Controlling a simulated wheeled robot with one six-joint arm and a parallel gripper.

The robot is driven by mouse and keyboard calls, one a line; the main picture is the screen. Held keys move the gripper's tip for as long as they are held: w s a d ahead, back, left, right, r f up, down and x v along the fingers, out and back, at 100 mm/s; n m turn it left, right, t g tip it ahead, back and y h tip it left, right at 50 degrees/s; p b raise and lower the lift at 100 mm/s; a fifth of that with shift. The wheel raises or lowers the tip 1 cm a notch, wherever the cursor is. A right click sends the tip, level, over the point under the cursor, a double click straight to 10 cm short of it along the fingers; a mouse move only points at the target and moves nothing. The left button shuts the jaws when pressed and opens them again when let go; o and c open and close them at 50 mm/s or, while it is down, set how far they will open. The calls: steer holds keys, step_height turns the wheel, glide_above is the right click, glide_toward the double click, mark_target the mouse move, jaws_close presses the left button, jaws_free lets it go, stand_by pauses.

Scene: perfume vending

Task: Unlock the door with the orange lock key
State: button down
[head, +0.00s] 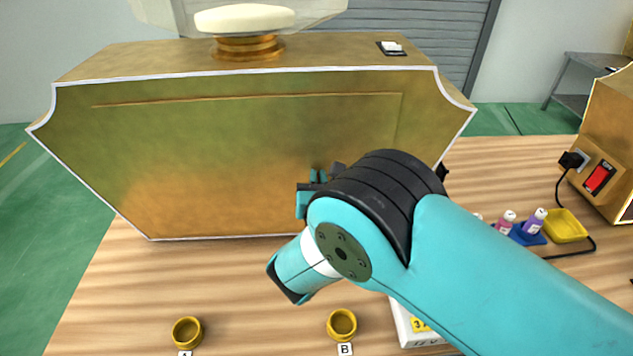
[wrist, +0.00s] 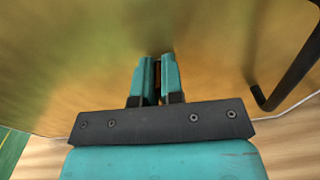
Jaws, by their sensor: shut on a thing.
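The gold vending machine (head: 240,150) stands on the wooden table, and its broad gold face carries the door. In the wrist view this gold face (wrist: 70,60) fills most of the picture. My gripper (wrist: 158,75) is shut on a thin orange-brown piece, the orange lock key (wrist: 157,82), mostly hidden between the teal fingers. In the head view my gripper (head: 318,177) points at the gold face, partly hidden by my arm. The fingertips are close to the face; I cannot tell whether the key touches it. The lock is not visible.
A black bar handle (wrist: 290,75) is right of my gripper. Two gold cups (head: 187,331) (head: 342,324), labelled A and B, stand at the table's front. A white box (head: 410,328), small bottles (head: 506,222), a yellow tray (head: 566,225) and a red switch (head: 599,177) are right.

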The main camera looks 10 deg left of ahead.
steer(key=m+b, duration=1.1)
steer(key=f+m+b, duration=0.1)
steer(key=m+b, duration=0.4)
steer(key=shift+w+d+m, duration=0.15)
steer(key=shift+d+m, duration=0.15)
steer(key=shift+d, duration=0.1)
steer(key=shift+r+m+b, duration=0.1)
steer(key=shift+m+b, duration=0.2)
steer(key=shift+b, duration=0.1)
steer(key=c, duration=1.3)
jaws_free()
